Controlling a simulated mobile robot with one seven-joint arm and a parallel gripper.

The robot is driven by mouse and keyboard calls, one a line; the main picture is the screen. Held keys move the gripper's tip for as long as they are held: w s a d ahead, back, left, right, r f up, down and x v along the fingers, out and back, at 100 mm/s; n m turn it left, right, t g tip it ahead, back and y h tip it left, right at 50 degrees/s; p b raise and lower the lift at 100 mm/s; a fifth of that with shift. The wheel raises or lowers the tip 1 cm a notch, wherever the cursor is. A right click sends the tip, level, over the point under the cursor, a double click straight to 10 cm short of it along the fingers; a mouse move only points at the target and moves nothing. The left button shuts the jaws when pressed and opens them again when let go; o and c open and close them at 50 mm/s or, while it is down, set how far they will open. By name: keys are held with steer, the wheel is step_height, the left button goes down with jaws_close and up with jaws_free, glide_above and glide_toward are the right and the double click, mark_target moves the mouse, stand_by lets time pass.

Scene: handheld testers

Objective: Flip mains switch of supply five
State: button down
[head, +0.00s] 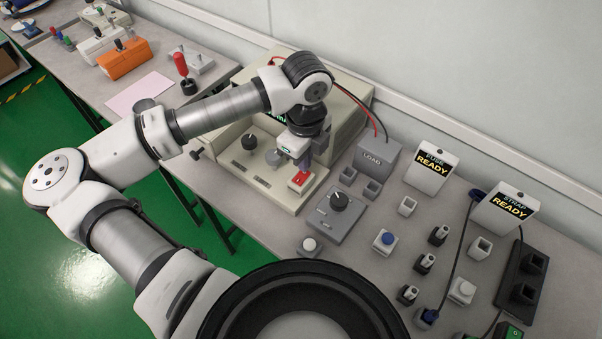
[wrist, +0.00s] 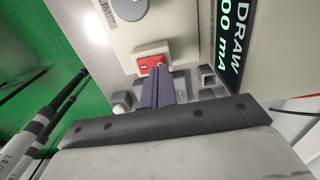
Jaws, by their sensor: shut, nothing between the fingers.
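The red mains switch (head: 300,181) sits on the front right of the beige bench supply (head: 222,157). It also shows in the wrist view as a red rocker (wrist: 148,52) with a white mark. My gripper (head: 303,167) is shut and empty, pointing down right by the switch. In the wrist view the closed purple fingers (wrist: 156,76) reach the lower edge of the red rocker. I cannot tell whether they touch it. The supply's display (wrist: 233,42) reads DRAW and a value ending in 00 mA. In the head view my arm hides part of the supply.
A grey LOAD box (head: 376,158) stands right of the supply, with red and black leads behind. A grey knob box (head: 335,214) is in front of it. FUSE READY (head: 432,165) and STRAP READY (head: 506,207) signs and several small buttons and sockets fill the right side.

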steer(key=shift+f+b, duration=0.95)
steer(key=shift+b, duration=0.15)
stand_by(0.4)
steer(key=shift+r, duration=0.1)
steer(key=shift+r+p, duration=1.3)
steer(key=shift+r, duration=2.15)
